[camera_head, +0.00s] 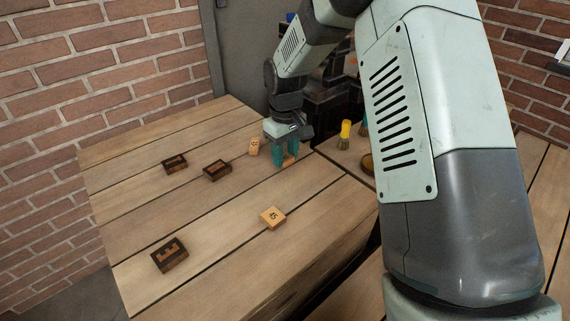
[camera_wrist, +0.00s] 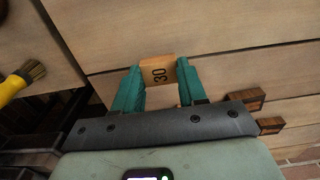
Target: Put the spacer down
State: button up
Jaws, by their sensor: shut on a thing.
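My gripper (camera_head: 285,157) is over the far right part of the wooden table, its teal fingers pointing down. It is shut on a light wooden spacer, a small piece of which shows between the fingers in the head view (camera_head: 290,160). In the wrist view the spacer (camera_wrist: 158,72) shows the number 30 and sits between the two fingertips (camera_wrist: 160,78). Whether its underside touches the table cannot be told. A light block marked 45 (camera_head: 272,217) lies nearer on the table. Another light block (camera_head: 253,146) stands just left of my gripper.
Three dark wooden blocks with lighter insets lie on the table (camera_head: 110,190): two at the back (camera_head: 175,163) (camera_head: 216,169), one at the front left (camera_head: 169,254). A yellow-handled brush (camera_head: 345,132) stands right of my gripper. Bare tabletop lies between the blocks.

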aim_at(285, 157)
jog(key=shift+f, duration=1.85)
jog(key=shift+f, duration=0.15)
jog(key=o, duration=1)
notch_tip(285, 157, up, 12)
jog(key=shift+r, duration=0.25)
